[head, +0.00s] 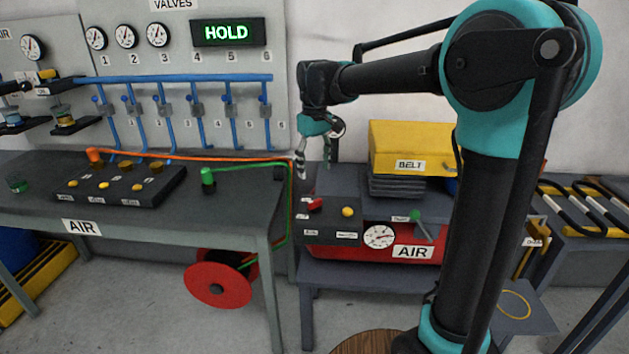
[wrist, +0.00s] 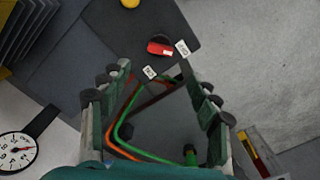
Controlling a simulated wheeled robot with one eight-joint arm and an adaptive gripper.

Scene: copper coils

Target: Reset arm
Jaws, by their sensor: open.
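My gripper (head: 317,160) hangs from the end of my arm, fingers pointing down, above the left end of the red air unit in the head view. It is open and holds nothing. In the wrist view my gripper (wrist: 160,105) shows its two fingers spread apart. Between and beyond them lie a red switch (wrist: 159,48) on a dark panel and green and orange hoses (wrist: 122,128). The fingertips look apart from these things.
A grey AIR bench (head: 150,215) with a black valve block (head: 120,187) is at left. A red hose reel (head: 218,285) hangs below it. The lit sign (head: 228,32) reads HOLD.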

